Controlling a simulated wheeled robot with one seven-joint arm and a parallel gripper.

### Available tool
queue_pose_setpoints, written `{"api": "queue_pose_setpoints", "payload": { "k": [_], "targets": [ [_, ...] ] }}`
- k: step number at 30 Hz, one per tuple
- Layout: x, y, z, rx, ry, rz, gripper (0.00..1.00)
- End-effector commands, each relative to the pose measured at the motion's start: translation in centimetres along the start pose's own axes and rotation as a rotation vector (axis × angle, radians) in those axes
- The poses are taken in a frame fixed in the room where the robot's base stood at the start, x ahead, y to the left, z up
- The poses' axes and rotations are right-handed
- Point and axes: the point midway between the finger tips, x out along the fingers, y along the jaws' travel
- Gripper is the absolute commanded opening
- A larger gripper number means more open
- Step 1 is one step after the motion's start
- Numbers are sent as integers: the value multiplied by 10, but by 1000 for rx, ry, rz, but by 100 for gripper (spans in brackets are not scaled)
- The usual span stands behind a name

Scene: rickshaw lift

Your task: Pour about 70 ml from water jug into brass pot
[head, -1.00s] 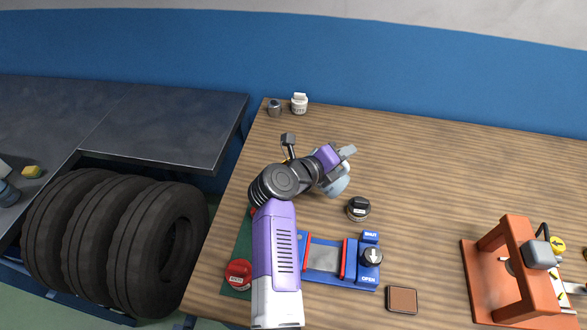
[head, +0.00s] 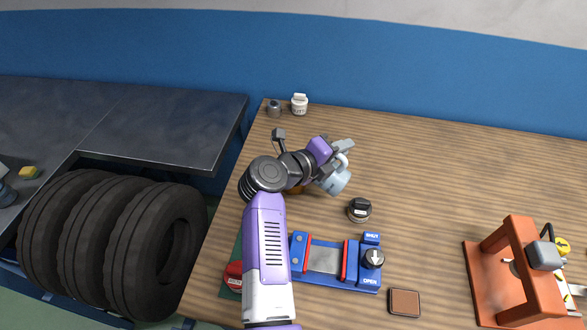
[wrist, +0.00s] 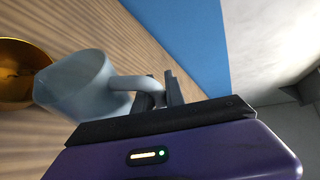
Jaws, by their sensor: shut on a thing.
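The water jug (head: 336,182) is a pale blue-grey vessel with a looped handle. My gripper (head: 342,150) is shut on the jug's handle and holds the jug tilted above the table. In the wrist view the jug (wrist: 78,88) leans with its mouth toward the brass pot (wrist: 18,80), which is at the left edge. In the head view only a bit of the brass pot (head: 296,190) shows beneath my arm; the rest is hidden. I cannot see any water stream, nor the water level in either vessel.
A dark-lidded jar (head: 359,210) stands right of the jug. A blue clamp fixture (head: 325,262), a brown square pad (head: 404,302) and an orange press (head: 515,265) are nearer the front. A white jar (head: 299,104) is at the back. The table's right back is clear.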

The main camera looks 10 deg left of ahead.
Motion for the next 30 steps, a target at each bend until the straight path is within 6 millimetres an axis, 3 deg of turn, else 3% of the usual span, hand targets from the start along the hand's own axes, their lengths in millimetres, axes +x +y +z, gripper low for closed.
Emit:
{"api": "queue_pose_setpoints", "payload": {
  "k": [30],
  "targets": [
    [-3,-4,5,-41,10,-18,0]
  ]
}}
